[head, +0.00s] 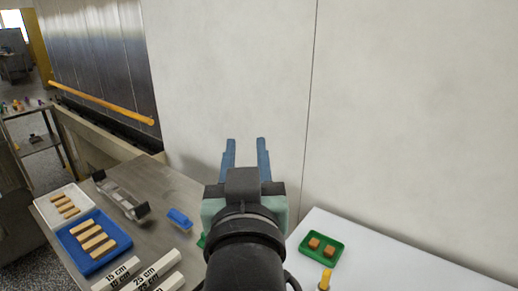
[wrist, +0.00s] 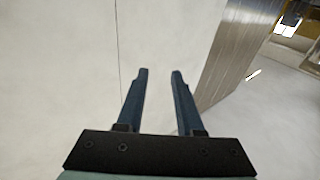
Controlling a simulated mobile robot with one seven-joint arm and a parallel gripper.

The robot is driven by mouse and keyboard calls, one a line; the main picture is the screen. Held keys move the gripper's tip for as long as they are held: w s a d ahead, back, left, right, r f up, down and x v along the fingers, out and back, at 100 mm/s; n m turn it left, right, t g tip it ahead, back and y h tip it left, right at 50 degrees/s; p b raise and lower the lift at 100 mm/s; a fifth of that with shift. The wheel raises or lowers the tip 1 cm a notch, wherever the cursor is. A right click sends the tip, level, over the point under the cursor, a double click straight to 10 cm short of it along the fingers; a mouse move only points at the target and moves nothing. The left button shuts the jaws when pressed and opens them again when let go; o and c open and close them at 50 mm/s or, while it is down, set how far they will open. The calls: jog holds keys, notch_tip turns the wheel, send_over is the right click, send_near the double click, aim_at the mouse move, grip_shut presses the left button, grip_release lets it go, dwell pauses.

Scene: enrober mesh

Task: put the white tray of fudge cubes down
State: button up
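My gripper (head: 245,142) is raised in front of the pale wall, with its two blue fingers apart and nothing between them. In the wrist view my gripper (wrist: 160,73) also shows a clear gap between the fingers. A white tray (head: 43,206) lies at the far left of the metal table, but it holds several tan bars rather than clear cubes. A green tray (head: 306,258) with two orange-brown cubes (head: 322,247) lies on the white surface to the right of my arm. No white tray of cubes shows in either view.
A blue tray (head: 77,258) of tan bars sits by the white tray on the metal table (head: 160,181). A metal tool (head: 122,196), a small blue block (head: 179,218) and length-labelled strips (head: 150,272) lie nearby. The white surface (head: 400,268) right of the green tray is bare.

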jog(key=s+d+r+t, duration=0.1)
jog(key=s+r+t, duration=0.3)
jog(key=r, duration=0.6)
jog(key=s+r+t, duration=0.4)
jog(key=s+r, duration=0.3)
jog(key=r, duration=0.3)
jog(key=shift+s+d+r+m+h, duration=0.25)
jog(key=shift+s+d+m+h, duration=0.05)
jog(key=shift+d+m, duration=0.1)
